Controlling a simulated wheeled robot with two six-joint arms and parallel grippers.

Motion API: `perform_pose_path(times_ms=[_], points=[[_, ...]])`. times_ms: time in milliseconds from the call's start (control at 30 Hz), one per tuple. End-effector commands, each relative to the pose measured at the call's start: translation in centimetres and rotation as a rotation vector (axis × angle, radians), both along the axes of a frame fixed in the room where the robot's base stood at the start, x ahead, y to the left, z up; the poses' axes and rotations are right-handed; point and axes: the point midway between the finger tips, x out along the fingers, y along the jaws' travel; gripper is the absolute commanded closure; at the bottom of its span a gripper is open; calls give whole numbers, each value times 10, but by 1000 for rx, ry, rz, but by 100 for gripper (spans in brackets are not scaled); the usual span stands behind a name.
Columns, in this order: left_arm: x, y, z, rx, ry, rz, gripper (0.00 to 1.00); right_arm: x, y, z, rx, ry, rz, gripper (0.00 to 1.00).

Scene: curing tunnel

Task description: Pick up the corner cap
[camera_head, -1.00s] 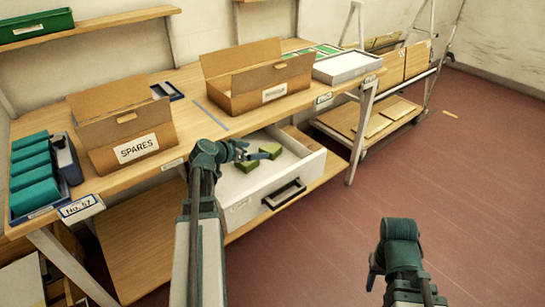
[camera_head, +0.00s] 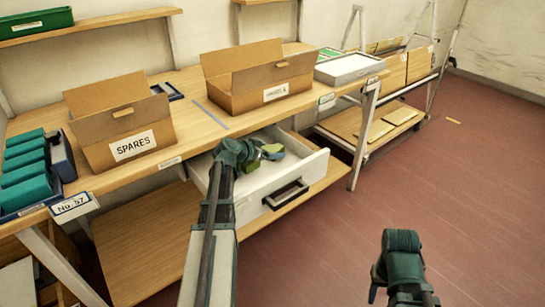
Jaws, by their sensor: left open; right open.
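A green object (camera_head: 272,150), which looks like the corner cap, lies in the open white drawer (camera_head: 312,169) below the bench. Another green piece (camera_head: 250,166) shows just left of it, partly hidden by my gripper. My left gripper (camera_head: 262,154) is over the drawer, close beside the green pieces; its fingers are small and partly hidden, and I cannot tell whether they touch anything. My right gripper (camera_head: 374,292) is open and empty over the red floor, well away from the drawer.
A carton marked SPARES (camera_head: 131,147) and a second open carton (camera_head: 262,99) stand on the wooden bench (camera_head: 200,122). A blue tray of teal blocks (camera_head: 64,158) is at the left. A cart (camera_head: 352,125) stands behind at the right.

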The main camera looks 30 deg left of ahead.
Motion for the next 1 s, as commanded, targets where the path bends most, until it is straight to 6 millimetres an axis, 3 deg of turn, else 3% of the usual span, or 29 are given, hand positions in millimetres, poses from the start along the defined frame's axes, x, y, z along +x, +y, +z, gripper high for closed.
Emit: perform_pose_path(times_ms=[200, 600, 1000], points=[[1, 0, 0, 0, 0, 0, 2, 0, 0, 0, 0, 0, 0, 50], [1, 0, 0, 0, 0, 0, 70, 0, 0, 0, 0, 0, 0, 50], [1, 0, 4, 0, 0, 0, 70, 0, 0, 4, 0, 0, 0, 50]])
